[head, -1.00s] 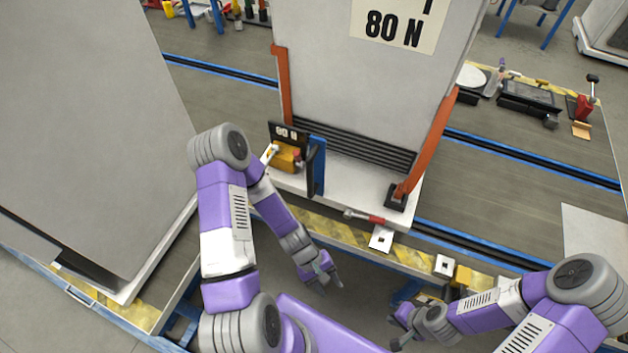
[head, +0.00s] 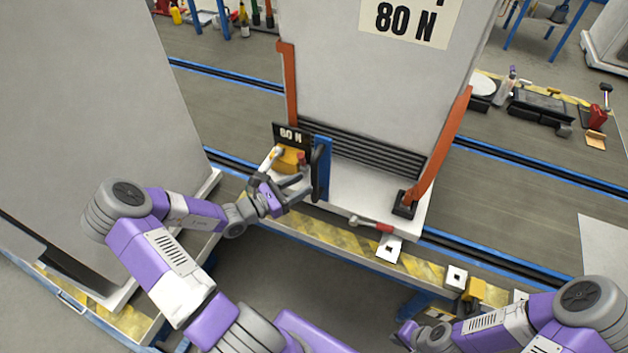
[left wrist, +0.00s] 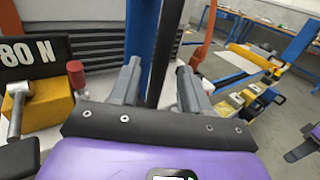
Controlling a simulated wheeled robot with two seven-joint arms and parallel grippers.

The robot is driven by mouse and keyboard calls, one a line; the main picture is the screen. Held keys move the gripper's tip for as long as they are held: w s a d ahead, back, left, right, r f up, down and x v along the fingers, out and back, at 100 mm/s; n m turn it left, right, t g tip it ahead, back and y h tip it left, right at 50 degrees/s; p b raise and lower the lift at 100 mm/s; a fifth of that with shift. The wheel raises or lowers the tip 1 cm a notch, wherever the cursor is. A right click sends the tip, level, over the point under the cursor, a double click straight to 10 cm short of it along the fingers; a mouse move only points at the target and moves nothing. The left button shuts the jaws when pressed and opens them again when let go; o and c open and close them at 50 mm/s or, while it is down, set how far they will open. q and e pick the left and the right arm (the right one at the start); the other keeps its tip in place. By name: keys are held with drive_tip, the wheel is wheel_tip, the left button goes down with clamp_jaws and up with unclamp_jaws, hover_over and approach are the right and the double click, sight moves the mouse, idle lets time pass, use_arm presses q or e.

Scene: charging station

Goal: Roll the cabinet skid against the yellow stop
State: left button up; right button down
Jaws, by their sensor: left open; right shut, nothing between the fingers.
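The cabinet skid (head: 350,188) is a white base under a tall grey cabinet (head: 380,90) labelled 80 N, with orange uprights at its sides. A black handle bar (head: 321,170) stands with a blue post (head: 327,150) at the skid's near left. My left gripper (head: 298,188) is at that handle. In the left wrist view the bar (left wrist: 164,55) runs up between the spread fingers, which are not closed on it. My right gripper (head: 402,336) is shut and empty at the lower right, away from the skid. A yellow block (head: 474,290) sits on the near rail; I cannot tell whether it is the stop.
A yellow block (head: 291,159) with a lever and red knob is beside the handle. A red-handled tool (head: 371,223) lies on the skid's front edge. Another large cabinet (head: 90,120) stands left. Dark rails with blue edges (head: 540,178) cross the floor.

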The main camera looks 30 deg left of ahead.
sight(314, 179)
use_arm(q)
drive_tip(key=b+x, duration=0.1)
drive_tip(key=x, duration=0.4)
drive_tip(key=shift+w+d, duration=0.1)
clamp_jaws()
